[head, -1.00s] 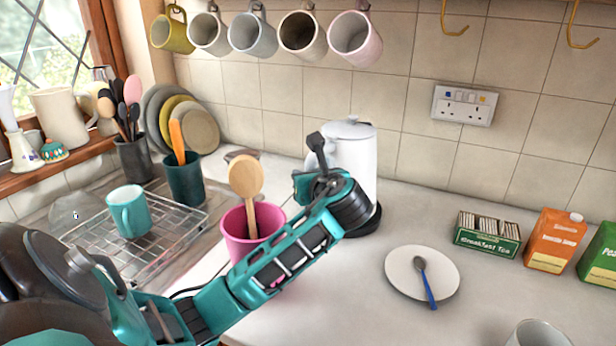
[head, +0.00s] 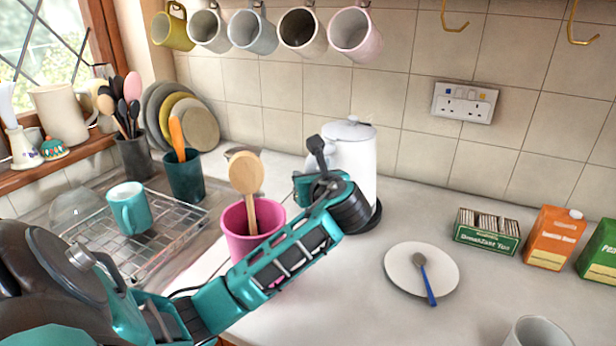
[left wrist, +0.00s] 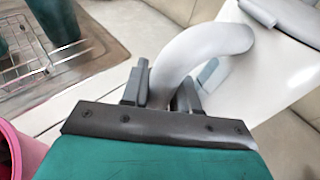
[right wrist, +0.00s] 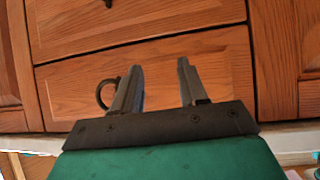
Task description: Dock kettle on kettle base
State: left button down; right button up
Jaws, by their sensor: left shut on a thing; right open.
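The white kettle (head: 357,160) stands upright near the tiled wall in the head view, its lid on top. The black kettle base (head: 372,219) shows as a dark rim at the kettle's lower right. My arm hides the rest of it, so I cannot tell whether the kettle is fully seated. My left gripper (left wrist: 161,90) is shut on the kettle's curved pale handle (left wrist: 205,45) in the left wrist view. My right gripper (right wrist: 158,85) is open and empty in front of wooden drawers, and out of the head view.
A pink pot (head: 236,236) with a wooden spoon stands close beside my left forearm. A white plate (head: 400,280) with a blue-handled spoon lies to the right. A tea box (head: 486,236) and cartons stand farther right. Mugs hang above.

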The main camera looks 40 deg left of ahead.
pick_arm(q)
jog(key=c, duration=1.1)
grip_release()
jog(key=shift+r, duration=0.1)
jog(key=shift+s+d, duration=0.45)
jog(key=shift+d, duration=0.35)
jog(key=v, duration=0.9)
jog(key=shift+r, duration=0.15)
